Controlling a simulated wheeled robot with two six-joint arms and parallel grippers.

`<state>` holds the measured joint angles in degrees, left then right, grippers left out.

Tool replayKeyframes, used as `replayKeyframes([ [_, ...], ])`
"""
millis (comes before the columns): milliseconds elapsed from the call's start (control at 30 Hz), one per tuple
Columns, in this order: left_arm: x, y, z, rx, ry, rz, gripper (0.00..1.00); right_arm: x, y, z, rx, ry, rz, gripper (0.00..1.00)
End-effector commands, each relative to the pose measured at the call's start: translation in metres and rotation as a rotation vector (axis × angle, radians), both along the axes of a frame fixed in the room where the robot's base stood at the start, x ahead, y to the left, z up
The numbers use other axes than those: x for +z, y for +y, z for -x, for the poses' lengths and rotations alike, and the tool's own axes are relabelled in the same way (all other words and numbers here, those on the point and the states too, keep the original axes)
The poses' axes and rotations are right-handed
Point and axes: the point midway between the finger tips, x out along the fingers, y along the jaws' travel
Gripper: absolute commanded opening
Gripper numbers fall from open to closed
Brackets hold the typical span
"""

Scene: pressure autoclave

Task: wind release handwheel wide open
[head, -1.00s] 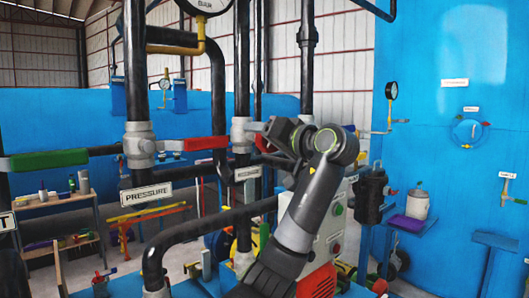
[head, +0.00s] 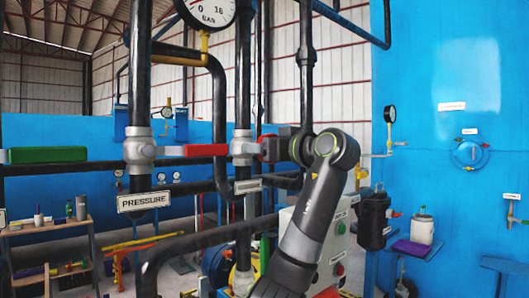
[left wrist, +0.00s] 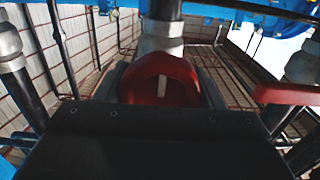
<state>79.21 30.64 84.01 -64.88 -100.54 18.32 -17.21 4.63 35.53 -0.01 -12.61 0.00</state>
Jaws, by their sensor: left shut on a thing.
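A red handwheel (left wrist: 150,70) with a pale mark on its face fills the middle of the left wrist view. My left gripper (left wrist: 163,92) is shut on it, with a grey jaw on each side. In the head view my left gripper (head: 268,149) is level against the right side of a grey valve body (head: 243,148) on a dark vertical pipe. The handwheel is mostly hidden there by the jaws. The small sign (head: 248,186) under this valve is too small to read. My right gripper is in neither view.
A red lever (head: 205,150) lies just left of the valve, and a green lever (head: 48,154) is farther left. A dark pipe (head: 305,75) rises behind my arm.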

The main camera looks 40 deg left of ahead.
Motion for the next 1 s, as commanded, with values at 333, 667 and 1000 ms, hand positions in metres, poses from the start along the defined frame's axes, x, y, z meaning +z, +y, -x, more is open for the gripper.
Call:
replayKeyframes([
  [333,-0.003,0.000,0.000,0.001,-0.006,0.007,0.39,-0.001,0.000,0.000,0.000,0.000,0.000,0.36],
  [667,-0.002,0.000,0.000,0.001,-0.007,0.004,0.84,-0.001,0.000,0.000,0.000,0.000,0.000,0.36],
  [1000,-0.002,-0.010,0.000,-0.003,-0.008,0.003,0.84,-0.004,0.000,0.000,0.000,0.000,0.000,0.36],
])
